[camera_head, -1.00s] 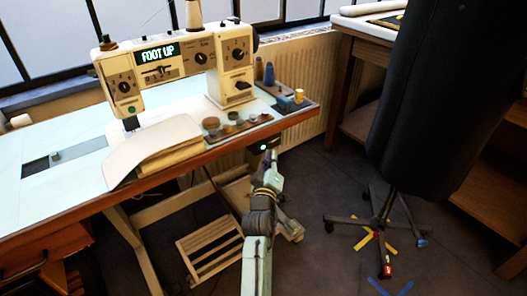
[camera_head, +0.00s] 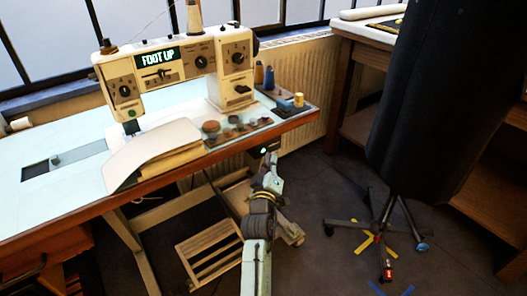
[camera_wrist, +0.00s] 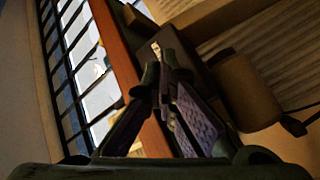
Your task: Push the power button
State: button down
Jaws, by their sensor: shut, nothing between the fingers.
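The sewing machine (camera_head: 213,62) stands on a pale table, and its green display reads "FOOT UP". A small dark box (camera_head: 257,151) with a green-lit spot (camera_head: 264,150) hangs under the table's front edge. My gripper (camera_head: 273,157) is shut and empty, its tips close to this box under the edge. In the wrist view my fingertips (camera_wrist: 162,76) meet in front of a dark box (camera_wrist: 188,50) with a small pale mark. The fingers hide part of its face; I cannot tell whether they touch it. No button is clearly readable there.
A brown cylinder (camera_wrist: 247,92) sits beside the box in the wrist view. The wooden table edge (camera_head: 215,154) runs just above my gripper. A slatted wooden pedal (camera_head: 208,252) is below.

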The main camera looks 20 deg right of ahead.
jog(key=shift+w, duration=0.15)
dwell(0.3)
jog(key=shift+w+a, duration=0.15)
jog(key=shift+w, duration=0.15)
jog(key=shift+w+a+b, duration=0.15)
jog(key=shift+w+b, duration=0.25)
jog(key=shift+b, duration=0.05)
dwell(0.5)
jog(key=shift+s, duration=0.1)
jog(key=shift+s+d+p, duration=0.3)
jog(key=shift+s+p, duration=0.3)
jog(key=shift+s, duration=0.15)
jog(key=s+d+p, duration=0.2)
jog(key=s+p, duration=0.2)
jog(key=s, duration=0.1)
jog(key=shift+s, duration=0.35)
